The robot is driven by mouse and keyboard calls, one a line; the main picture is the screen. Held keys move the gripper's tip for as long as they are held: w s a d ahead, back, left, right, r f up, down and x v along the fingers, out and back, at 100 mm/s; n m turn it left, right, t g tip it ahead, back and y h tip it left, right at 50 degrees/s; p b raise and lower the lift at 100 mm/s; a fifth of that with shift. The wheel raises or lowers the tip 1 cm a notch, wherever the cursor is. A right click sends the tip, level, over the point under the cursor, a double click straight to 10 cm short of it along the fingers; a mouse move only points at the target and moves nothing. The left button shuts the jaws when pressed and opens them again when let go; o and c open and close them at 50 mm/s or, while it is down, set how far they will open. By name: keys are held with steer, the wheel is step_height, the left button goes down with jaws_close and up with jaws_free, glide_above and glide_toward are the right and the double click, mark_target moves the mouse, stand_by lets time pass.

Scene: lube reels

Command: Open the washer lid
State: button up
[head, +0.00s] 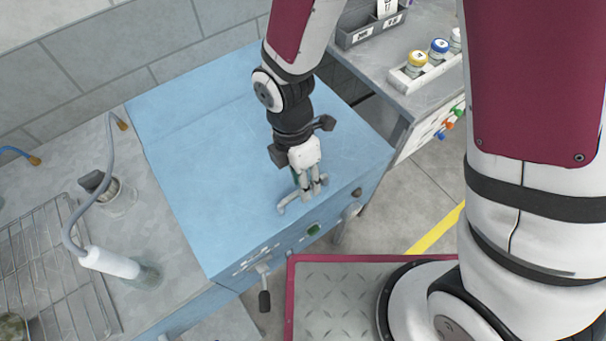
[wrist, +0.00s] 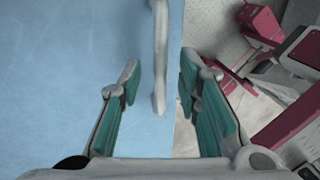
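The washer is a blue cabinet with a broad flat lid (head: 215,150), which lies shut and level. A pale grey bar handle (head: 283,208) sits at the lid's front edge, partly covered by my gripper (head: 305,188). In the wrist view, the handle (wrist: 160,60) runs between the two green-padded fingers of my gripper (wrist: 158,78). The fingers are apart, with a visible gap on each side of the handle. The blue lid (wrist: 60,80) fills the left side of that view. Whether the fingertips reach below the bar cannot be told.
A steel counter with a wire rack (head: 50,265) and a hose brush (head: 110,262) stands left of the washer. A grey table at right holds a bottle tray (head: 425,68). A lever (head: 264,290) projects from the washer's front. A tiled wall is behind.

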steer(key=shift+f, duration=0.15)
steer(key=shift+c, duration=0.2)
jaws_close()
